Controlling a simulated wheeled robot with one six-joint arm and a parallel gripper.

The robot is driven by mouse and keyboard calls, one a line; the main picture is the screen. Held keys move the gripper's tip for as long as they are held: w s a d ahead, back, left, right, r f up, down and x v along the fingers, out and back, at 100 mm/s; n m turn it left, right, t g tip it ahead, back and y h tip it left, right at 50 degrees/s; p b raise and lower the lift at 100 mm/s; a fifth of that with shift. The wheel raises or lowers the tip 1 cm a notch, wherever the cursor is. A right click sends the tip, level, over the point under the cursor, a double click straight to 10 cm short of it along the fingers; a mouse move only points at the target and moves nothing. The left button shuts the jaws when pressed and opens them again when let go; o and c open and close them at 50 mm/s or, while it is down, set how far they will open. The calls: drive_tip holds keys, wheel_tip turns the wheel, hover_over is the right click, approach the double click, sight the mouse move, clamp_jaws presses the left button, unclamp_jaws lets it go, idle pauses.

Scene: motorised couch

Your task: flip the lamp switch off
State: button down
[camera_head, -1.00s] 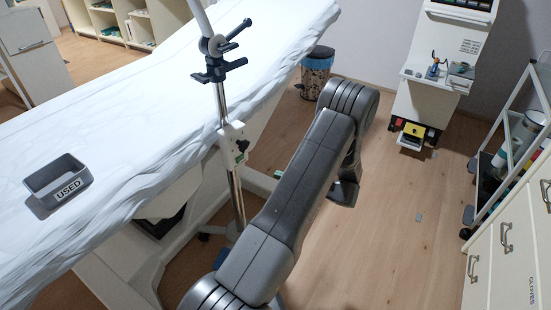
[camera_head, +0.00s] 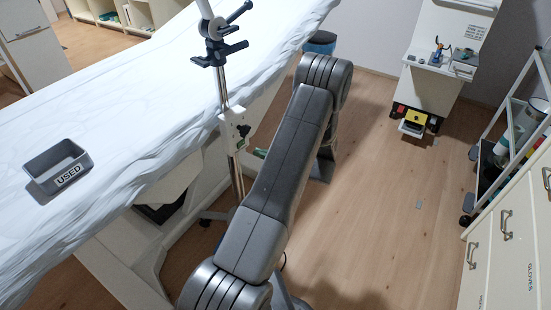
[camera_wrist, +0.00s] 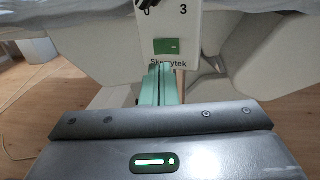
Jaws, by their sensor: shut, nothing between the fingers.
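The lamp's white control box (camera_head: 232,135) sits on its upright pole (camera_head: 237,180) beside the couch, with a dark knob and a small green patch on its face. In the wrist view the box (camera_wrist: 190,30) is close, marked "0" and "3", with a green rocker-like switch (camera_wrist: 167,46) above the brand lettering. Which way the switch is set I cannot tell. My gripper (camera_wrist: 158,70) shows as teal fingers, shut and empty, just below the switch and lettering. Whether the tips touch the box is unclear. In the head view my arm hides most of the gripper.
The couch (camera_head: 110,110) with a white sheet fills the left and holds a grey "USED" tray (camera_head: 58,168). A dark clamp (camera_head: 220,50) is on the pole above the box. A white cabinet unit (camera_head: 435,85), a trolley (camera_head: 510,130) and drawers (camera_head: 510,240) stand right.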

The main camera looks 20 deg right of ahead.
sight(239, 147)
drive_tip(key=shift+x, duration=2.7)
drive_tip(key=shift+a+m+t+h+b, duration=0.35)
drive_tip(key=shift+m+t+h+b, duration=0.15)
drive_tip(key=shift+m+t+h, duration=0.15)
drive_tip(key=shift+a+f+b, duration=0.1)
drive_tip(key=shift+b, duration=0.25)
drive_tip(key=shift+a, duration=0.1)
